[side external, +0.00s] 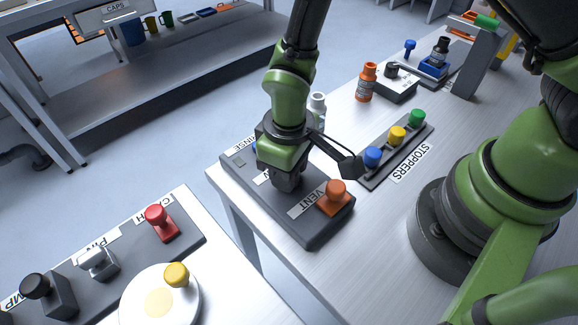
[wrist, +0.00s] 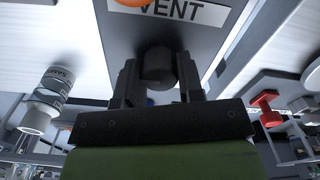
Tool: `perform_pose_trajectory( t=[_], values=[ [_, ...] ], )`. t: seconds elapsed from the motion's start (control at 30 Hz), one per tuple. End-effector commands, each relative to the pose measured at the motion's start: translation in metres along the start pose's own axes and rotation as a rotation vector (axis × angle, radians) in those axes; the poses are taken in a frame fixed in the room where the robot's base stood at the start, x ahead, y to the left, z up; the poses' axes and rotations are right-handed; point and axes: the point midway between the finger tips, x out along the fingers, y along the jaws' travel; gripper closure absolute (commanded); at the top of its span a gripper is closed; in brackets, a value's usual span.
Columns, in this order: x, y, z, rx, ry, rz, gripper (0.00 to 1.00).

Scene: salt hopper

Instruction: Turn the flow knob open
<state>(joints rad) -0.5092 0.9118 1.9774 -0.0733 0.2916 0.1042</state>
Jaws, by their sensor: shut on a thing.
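My gripper (side external: 287,184) points down over the middle of a dark grey panel (side external: 310,232) at the near left end of the table. In the wrist view, its two black fingers (wrist: 158,84) are shut on a dark round knob (wrist: 157,66), one finger on each side. The gripper hides this knob in the side view, and the label beside it is mostly covered, so I cannot read its name or tell its turn angle. An orange knob (side external: 335,195) labelled VENT stands on the same panel, just right of my gripper.
A rack of blue, yellow and green stoppers (side external: 397,134) lies behind the panel. A white bottle (side external: 317,108) and an orange bottle (side external: 366,82) stand farther back. A separate panel with a red knob (side external: 159,220) and a white plate (side external: 145,300) are at front left, across a gap.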

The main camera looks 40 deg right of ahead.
Motion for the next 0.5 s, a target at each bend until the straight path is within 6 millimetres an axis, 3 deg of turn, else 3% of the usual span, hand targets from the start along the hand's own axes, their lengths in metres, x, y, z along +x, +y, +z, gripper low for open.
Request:
perform_pose_trajectory(
  t=[0.5],
  values=[
    [-0.0001,0.0002,0.0007,0.089,-0.002,0.0,0.89]
  ],
)
